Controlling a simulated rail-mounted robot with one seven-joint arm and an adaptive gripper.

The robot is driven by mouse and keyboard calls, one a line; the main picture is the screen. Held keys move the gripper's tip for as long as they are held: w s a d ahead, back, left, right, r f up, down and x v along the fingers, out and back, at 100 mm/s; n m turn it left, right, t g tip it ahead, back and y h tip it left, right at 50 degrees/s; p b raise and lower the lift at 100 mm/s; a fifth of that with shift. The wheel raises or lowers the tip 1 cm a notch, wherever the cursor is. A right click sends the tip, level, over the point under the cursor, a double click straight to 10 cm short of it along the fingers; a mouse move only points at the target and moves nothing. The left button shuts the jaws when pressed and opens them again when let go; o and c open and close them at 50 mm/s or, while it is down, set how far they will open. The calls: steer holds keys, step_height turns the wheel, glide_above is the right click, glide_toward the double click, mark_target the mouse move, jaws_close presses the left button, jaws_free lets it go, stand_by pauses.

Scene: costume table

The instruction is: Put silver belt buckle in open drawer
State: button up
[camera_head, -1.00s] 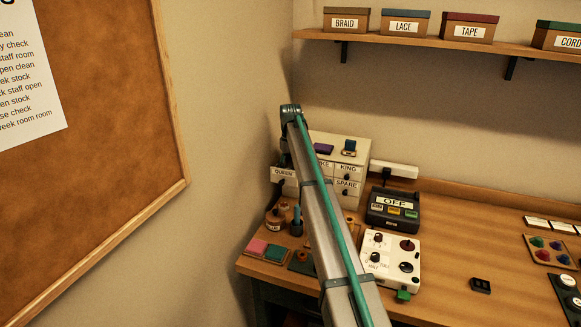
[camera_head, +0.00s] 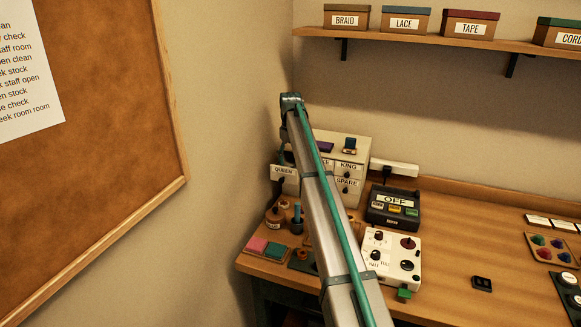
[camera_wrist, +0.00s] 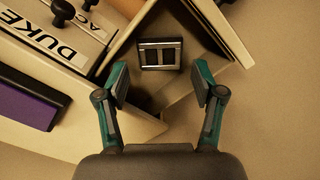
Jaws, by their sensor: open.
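The silver belt buckle (camera_wrist: 160,53), a rectangular frame with two dark openings, shows in the wrist view. It appears to lie inside the open drawer (camera_wrist: 127,38), between its brown walls. My gripper (camera_wrist: 160,82) is open and empty; its two teal fingers are spread, with the buckle beyond and between their tips. The pulled-out drawer bears the label QUEEN (camera_head: 284,171) in the head view, at the left of the white cabinet (camera_head: 353,196). My arm hides part of the cabinet, and the buckle cannot be made out in the head view.
A DUKE drawer front (camera_wrist: 58,38) and a purple block (camera_wrist: 30,105) are left of my gripper. A bottle (camera_head: 274,217), a box marked OFF (camera_head: 393,208) and a white control panel (camera_head: 391,259) stand near the cabinet. A small black item (camera_head: 481,284) lies on the table.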

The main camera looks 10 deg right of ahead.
step_height(320, 180, up, 9)
steer(key=b, duration=0.1)
steer(key=shift+f+b, duration=0.15)
steer(key=shift+b, duration=0.25)
